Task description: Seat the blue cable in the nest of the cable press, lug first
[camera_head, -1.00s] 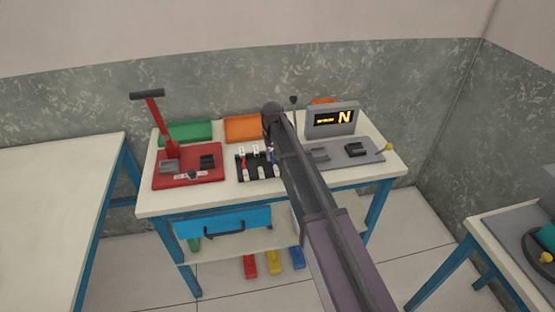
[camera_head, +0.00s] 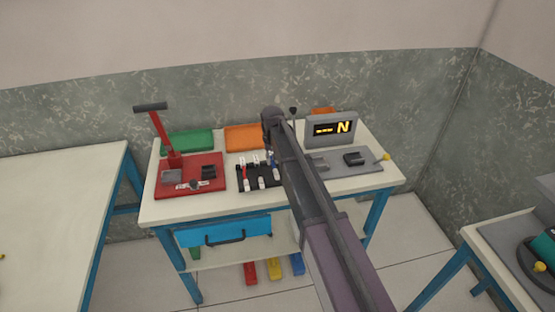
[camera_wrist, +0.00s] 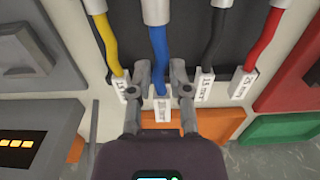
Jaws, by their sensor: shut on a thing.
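The blue cable (camera_wrist: 157,45) stands between the two fingers of my gripper (camera_wrist: 160,92) in the wrist view, and the fingers are shut on it. A white printed tag (camera_wrist: 161,108) is at its lower end and a pale sleeve-like end (camera_wrist: 156,10) at the top. It still lies over the black rack (camera_wrist: 125,65); I cannot tell whether it is lifted. In the head view my arm partly hides the gripper and the blue cable (camera_head: 271,158). The red press (camera_head: 206,185) with a tall lever, apparently the cable press, stands at the table's left.
Yellow (camera_wrist: 107,42), black (camera_wrist: 213,40) and red (camera_wrist: 265,40) cables lie close beside the blue one. Green (camera_head: 187,142) and orange (camera_head: 243,137) bins line the back. The white table's (camera_head: 165,212) front strip is clear.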

